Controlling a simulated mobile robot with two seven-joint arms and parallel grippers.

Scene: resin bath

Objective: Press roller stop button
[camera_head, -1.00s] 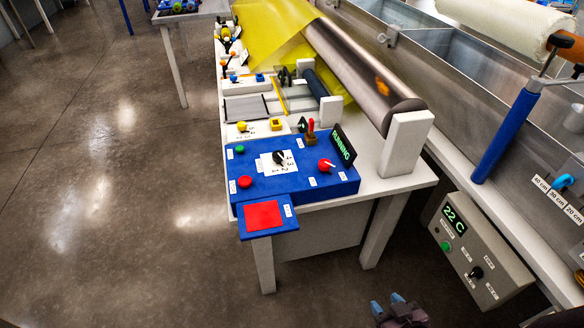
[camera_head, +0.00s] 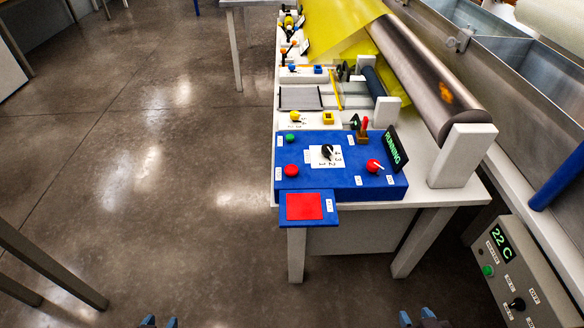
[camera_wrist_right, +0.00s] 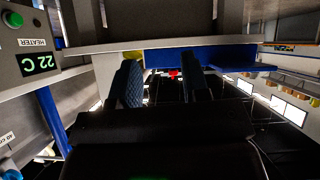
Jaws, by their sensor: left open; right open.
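The blue control box (camera_head: 345,181) stands at the near end of the white table. On it are a round red button (camera_head: 291,170), a green button (camera_head: 290,138), a black dial (camera_head: 327,152) and a red knob (camera_head: 374,166). A red square pad (camera_head: 304,206) sits on a lower blue ledge in front. The small labels are unreadable. A display (camera_head: 395,151) reads RUNNING. My left gripper (camera_head: 160,322) and right gripper (camera_head: 417,317) show only as fingertips at the bottom edge, both apart from the box. In the right wrist view my right gripper (camera_wrist_right: 162,85) is open and empty.
A metal roller (camera_head: 425,72) with yellow film (camera_head: 335,20) runs behind the box, ending at a white post (camera_head: 463,155). A grey heater box (camera_head: 515,265) reading 22 C stands at the lower right. The floor left of the table is open.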

